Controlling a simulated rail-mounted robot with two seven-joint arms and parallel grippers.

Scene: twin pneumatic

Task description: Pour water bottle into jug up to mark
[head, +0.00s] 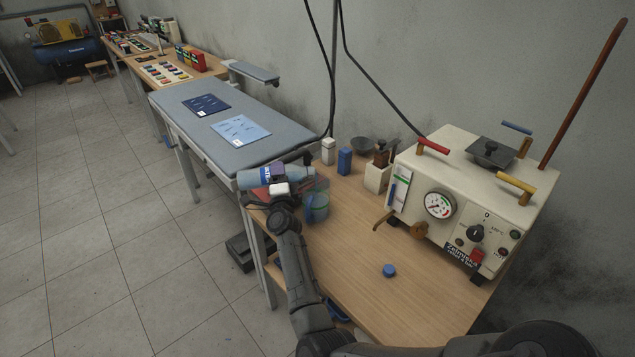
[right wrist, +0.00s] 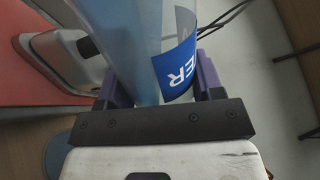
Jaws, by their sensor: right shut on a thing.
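The water bottle (head: 252,178), pale blue with a blue label, lies almost horizontal in the head view. Its narrower end is at the right, above the jug. My right gripper (head: 279,181) is shut around it. In the right wrist view the bottle (right wrist: 142,50) stands between the purple fingers, with part of its label showing. The clear jug (head: 317,205), with bluish contents low in it, stands at the table's far left corner. Its mark and exact water level cannot be made out, nor can any stream. A blue cap (head: 389,270) lies on the table. My left gripper is not in view.
A cream machine (head: 460,200) with a gauge and levers fills the table's right side. Small containers (head: 345,160) stand at the back. A grey ironing table (head: 215,92) adjoins behind. The wooden table's (head: 350,240) middle is mostly clear. A red surface (right wrist: 45,75) shows in the wrist view.

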